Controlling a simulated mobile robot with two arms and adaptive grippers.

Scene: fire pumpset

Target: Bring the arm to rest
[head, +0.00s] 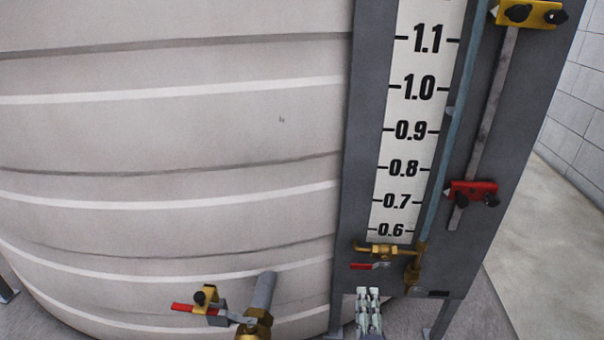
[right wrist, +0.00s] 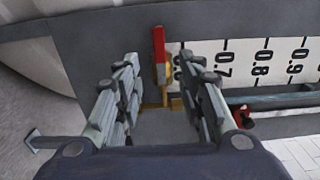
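My right gripper (head: 368,292) shows at the bottom of the head view, just below the small brass valve with a red handle (head: 363,266) at the foot of the level gauge. In the right wrist view its two fingers (right wrist: 163,78) stand wide apart with nothing held between them. The red handle (right wrist: 159,48) shows ahead of the fingertips there, apart from them. My left gripper is not in view.
The gauge board (head: 400,150) stands against a large pale ribbed tank (head: 170,140). A yellow marker (head: 530,13) and red marker (head: 472,193) sit on its right. A brass valve with a red lever (head: 207,299) and grey pipe juts out at lower left. Floor at right is clear.

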